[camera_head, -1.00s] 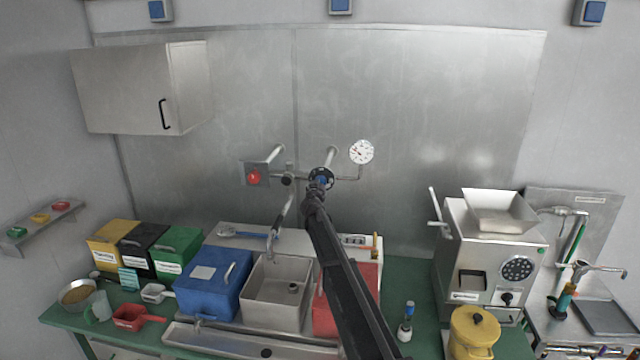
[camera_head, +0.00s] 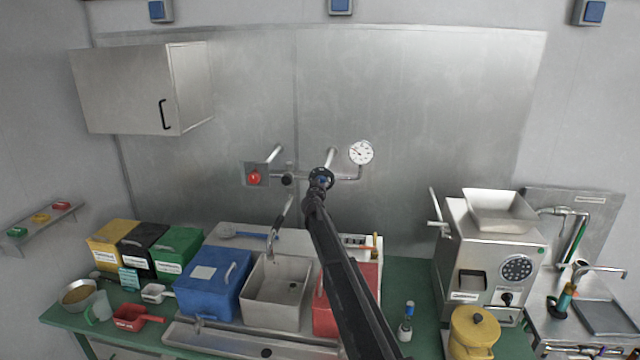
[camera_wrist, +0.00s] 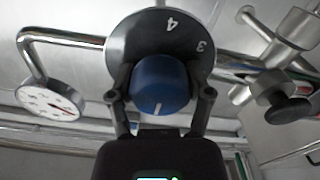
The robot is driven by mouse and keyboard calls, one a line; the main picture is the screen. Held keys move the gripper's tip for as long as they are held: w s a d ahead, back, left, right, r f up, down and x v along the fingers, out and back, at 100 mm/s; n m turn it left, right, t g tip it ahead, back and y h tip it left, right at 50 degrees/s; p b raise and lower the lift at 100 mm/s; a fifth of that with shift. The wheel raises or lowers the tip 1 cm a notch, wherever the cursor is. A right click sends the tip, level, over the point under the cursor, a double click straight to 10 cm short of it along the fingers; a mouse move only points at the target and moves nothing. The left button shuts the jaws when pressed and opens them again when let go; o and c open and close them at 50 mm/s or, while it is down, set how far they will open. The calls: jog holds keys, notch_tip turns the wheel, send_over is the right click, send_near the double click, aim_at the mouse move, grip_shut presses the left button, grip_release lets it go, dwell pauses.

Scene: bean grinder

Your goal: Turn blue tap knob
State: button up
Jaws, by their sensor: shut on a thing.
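The blue tap knob (camera_wrist: 160,88) sits on a dark round dial plate (camera_wrist: 160,42) with the numerals 3 and 4 showing, in the wrist view. A white pointer line on the knob faces the gripper's body. My gripper (camera_wrist: 160,98) has one finger on each side of the knob and is shut on it. In the head view my arm reaches up to the wall pipe, and the dial (camera_head: 320,174) shows just above my gripper (camera_head: 319,184). Most of the knob is hidden there.
A pressure gauge (camera_head: 361,152) is on the pipe right of the dial, and a red button (camera_head: 254,178) is at its left. A sink (camera_head: 272,291), blue box (camera_head: 210,285) and red box (camera_head: 335,310) stand below. The grinder (camera_head: 490,255) stands at the right.

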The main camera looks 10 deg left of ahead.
jog(key=shift+n, duration=0.4)
jog(key=n, duration=0.7)
jog(key=shift+w+r, duration=0.1)
jog(key=n, duration=0.7)
jog(key=shift+d, duration=0.1)
jog(key=n, duration=0.3)
jog(key=shift+n, duration=0.4)
jog(key=n, duration=0.3)
jog(key=shift+r+n, duration=0.1)
jog(key=shift+n, duration=0.2)
jog(key=n, duration=0.3)
jog(key=shift+n, duration=2.3)
